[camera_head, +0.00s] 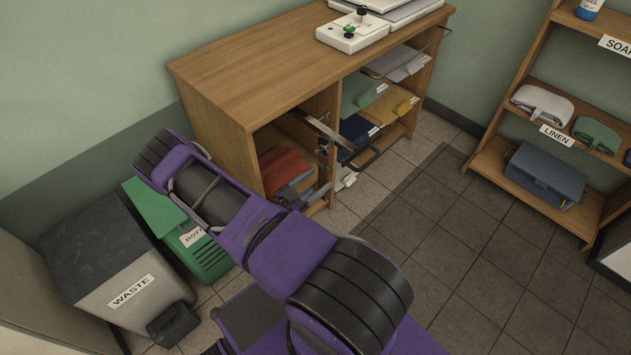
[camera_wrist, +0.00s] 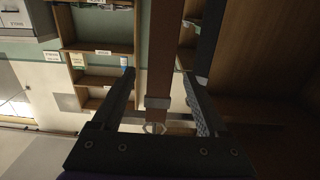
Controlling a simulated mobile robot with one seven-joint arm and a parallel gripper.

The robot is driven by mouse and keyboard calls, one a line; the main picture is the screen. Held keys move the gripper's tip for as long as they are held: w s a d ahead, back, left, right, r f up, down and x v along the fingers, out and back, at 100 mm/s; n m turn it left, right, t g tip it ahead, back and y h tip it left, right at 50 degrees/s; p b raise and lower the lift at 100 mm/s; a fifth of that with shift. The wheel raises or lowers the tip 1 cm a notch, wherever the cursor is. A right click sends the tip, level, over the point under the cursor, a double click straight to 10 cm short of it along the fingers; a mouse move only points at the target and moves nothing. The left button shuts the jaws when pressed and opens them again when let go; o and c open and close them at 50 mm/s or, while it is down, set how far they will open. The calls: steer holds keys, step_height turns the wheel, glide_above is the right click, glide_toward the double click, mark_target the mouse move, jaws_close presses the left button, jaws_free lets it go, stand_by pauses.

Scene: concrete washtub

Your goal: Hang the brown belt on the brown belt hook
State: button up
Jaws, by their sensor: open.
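A brown belt (camera_wrist: 161,50) runs as a straight strap down the middle of the wrist view. A paler band (camera_wrist: 157,102) and a small ring-like end show at its lower part. My gripper (camera_wrist: 159,74) is open, with one finger on each side of the strap. Gaps show between the strap and both fingers, so it is not clamped. In the head view my arm covers part of the cabinet's left side, and I cannot make out the belt there. I cannot clearly tell the brown belt hook in either view.
A wooden cabinet (camera_head: 230,85) has open compartments with folded cloths (camera_head: 285,165) and metal rails (camera_head: 322,130). A waste bin (camera_head: 120,265) and a green bin (camera_head: 165,222) stand left of it. A linen shelf (camera_head: 500,150) stands at right. The tiled floor between is clear.

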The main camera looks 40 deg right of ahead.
steer(key=shift+a, duration=0.1)
steer(key=s+a, duration=0.1)
steer(key=a, duration=1.6)
steer(key=shift+s+r, duration=0.15)
steer(key=shift+a, duration=0.1)
